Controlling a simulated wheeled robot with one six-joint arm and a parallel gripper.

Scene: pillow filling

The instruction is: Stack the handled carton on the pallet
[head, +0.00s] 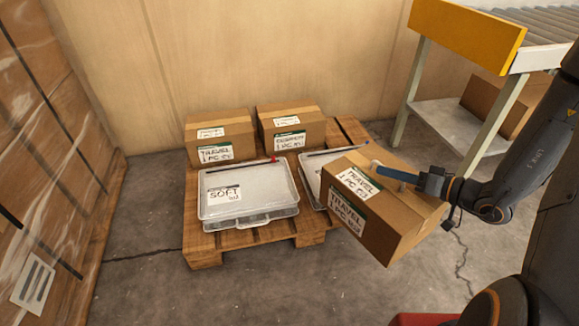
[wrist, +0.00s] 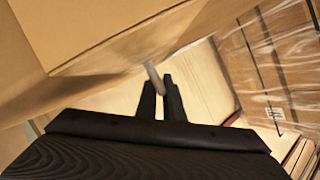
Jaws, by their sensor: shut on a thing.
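The handled carton (head: 385,225) is a brown box with white and green TRAVEL labels, tilted, in front of the pallet's right side. My gripper (head: 408,178) is shut on its handle at the top. In the wrist view my gripper fingers (wrist: 168,95) close around a grey handle end (wrist: 153,76), with the carton (wrist: 100,40) filling the upper left. The wooden pallet (head: 205,255) stands on the floor. Two cartons, one left (head: 220,125) and one right (head: 290,115), sit along its back. A clear case labelled SOFT (head: 248,190) lies at front left; another case (head: 312,170) is partly hidden behind the held carton.
A wrapped stack of boxes (head: 60,130) stands at the left, also in the wrist view (wrist: 275,60). A roller conveyor with a yellow side (head: 465,35) is at the back right, with a carton (head: 490,105) on its lower shelf. A wooden wall (head: 280,50) closes the back.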

